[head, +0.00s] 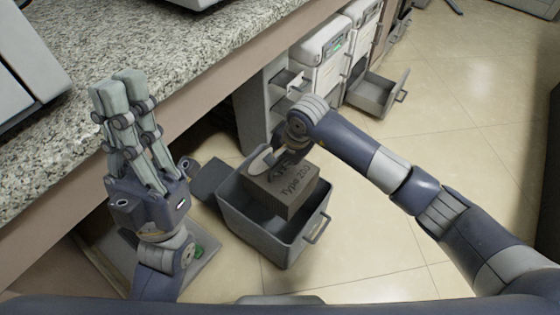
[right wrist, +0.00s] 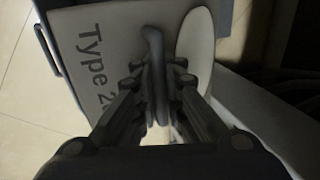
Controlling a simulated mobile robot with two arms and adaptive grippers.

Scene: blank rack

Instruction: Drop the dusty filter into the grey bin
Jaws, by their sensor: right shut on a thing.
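The dusty filter (head: 290,192) is a brown box marked "Type 20", with a pale oval patch and a raised handle on top. My right gripper (head: 277,160) is shut on that handle, which also shows between the fingers in the right wrist view (right wrist: 156,75). The filter is within the outline of the grey bin's opening, its top above the rim; its underside is hidden. The grey bin (head: 255,237) is an open box on the floor below the counter. My left gripper (head: 119,84) is raised over the counter edge, seemingly empty; its finger gap is unclear.
A speckled stone counter (head: 190,60) runs along the left. White machines (head: 322,50) stand behind the bin, and an open grey drawer (head: 372,95) juts out at the back. The tiled floor (head: 440,110) to the right is largely clear.

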